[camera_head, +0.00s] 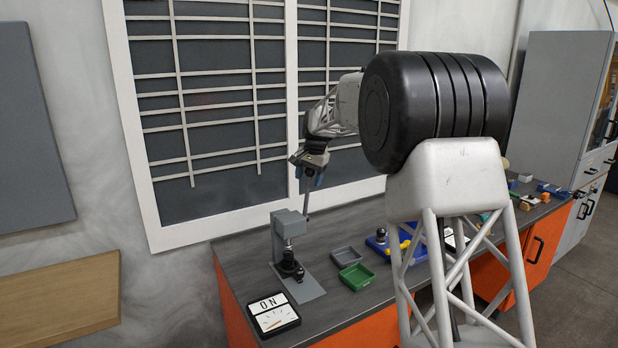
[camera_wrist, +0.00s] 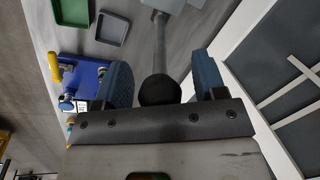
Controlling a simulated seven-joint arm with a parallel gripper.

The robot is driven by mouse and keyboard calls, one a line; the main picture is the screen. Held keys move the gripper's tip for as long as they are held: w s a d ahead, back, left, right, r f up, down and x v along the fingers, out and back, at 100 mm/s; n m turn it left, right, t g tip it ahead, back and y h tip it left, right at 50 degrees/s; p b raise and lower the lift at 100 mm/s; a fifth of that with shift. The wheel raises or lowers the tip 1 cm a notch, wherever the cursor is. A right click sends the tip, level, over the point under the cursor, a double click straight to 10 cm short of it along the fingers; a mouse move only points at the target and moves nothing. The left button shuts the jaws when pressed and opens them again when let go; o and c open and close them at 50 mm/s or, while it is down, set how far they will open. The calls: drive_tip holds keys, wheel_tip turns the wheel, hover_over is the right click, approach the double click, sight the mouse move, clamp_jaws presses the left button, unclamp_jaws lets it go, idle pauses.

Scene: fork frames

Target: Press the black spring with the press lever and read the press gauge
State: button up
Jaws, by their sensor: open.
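The grey press (camera_head: 287,225) stands at the near left of the bench. A dark part that looks like the black spring (camera_head: 290,267) sits under its ram; at this size I cannot tell whether they touch. The press lever (camera_head: 307,198) rises steeply beside the press. In the wrist view its grey rod (camera_wrist: 160,45) ends in a black ball knob (camera_wrist: 160,90). My gripper (camera_head: 308,173) is open at the lever's top. The knob shows between its blue fingers, with gaps on both sides. The press gauge (camera_head: 273,316) shows "0 N" above a needle.
A grey tray (camera_head: 345,256) and a green tray (camera_head: 356,277) lie right of the press. A blue holder (camera_head: 378,243) with yellow parts stands farther right. My arm hides part of the bench. A white-framed grille (camera_head: 215,100) stands behind the bench.

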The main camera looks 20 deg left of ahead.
drive_tip(key=shift+c, duration=0.4)
clamp_jaws()
